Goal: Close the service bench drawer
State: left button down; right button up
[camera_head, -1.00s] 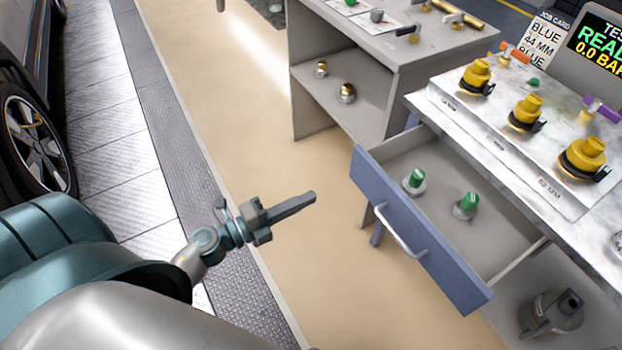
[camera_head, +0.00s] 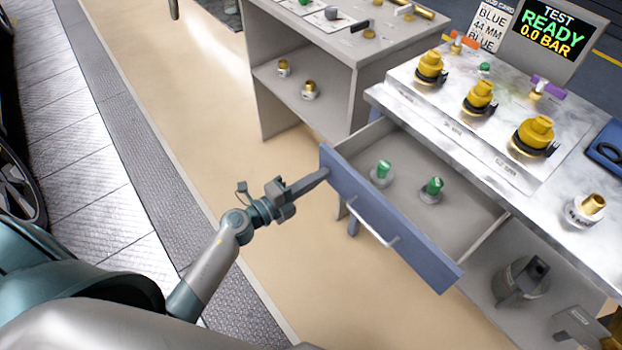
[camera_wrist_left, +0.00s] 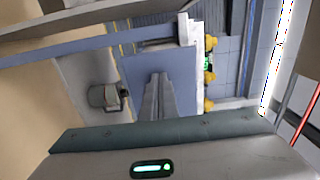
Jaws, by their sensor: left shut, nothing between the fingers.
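The service bench drawer (camera_head: 385,222) has a blue front with a pale bar handle (camera_head: 373,226). It stands pulled out from the bench (camera_head: 395,100). Two green-topped fittings (camera_head: 382,173) (camera_head: 431,190) stand inside it. My left gripper (camera_head: 325,174) is shut and empty. Its fingertips are at the left end of the drawer front, near its upper edge; I cannot tell for sure whether they touch. In the left wrist view the shut fingers (camera_wrist_left: 157,80) point toward a blue panel. My right gripper is not in view.
Yellow-capped fittings (camera_head: 480,97) stand on the bench top. A grey shelf unit (camera_head: 300,45) stands behind and left of the drawer, with brass fittings on its shelf. A grey canister (camera_head: 522,280) sits below the bench. The tan floor before the drawer is clear.

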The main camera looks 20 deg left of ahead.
pick_arm(q)
jog(key=shift+w, duration=0.1)
dwell(0.3)
send_near(379, 146)
jog(key=r, duration=0.4)
jog(key=shift+w+d+p, duration=0.2)
jog(key=shift+w+p, duration=0.05)
jog(key=shift+p, duration=0.1)
jog(key=b+x, duration=0.1)
jog(key=x, duration=0.7)
jog(key=shift+w+d+f+b, duration=0.1)
jog(key=shift+w+f+b, duration=0.05)
jog(key=shift+b, duration=0.25)
jog(key=shift+w+d, duration=0.2)
jog(key=shift+w, duration=0.2)
jog(key=shift+r, duration=0.3)
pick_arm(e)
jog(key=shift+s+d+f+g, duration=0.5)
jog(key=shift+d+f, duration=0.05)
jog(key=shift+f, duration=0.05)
pick_arm(q)
jog(key=shift+w+r, duration=0.1)
jog(key=shift+r, duration=0.05)
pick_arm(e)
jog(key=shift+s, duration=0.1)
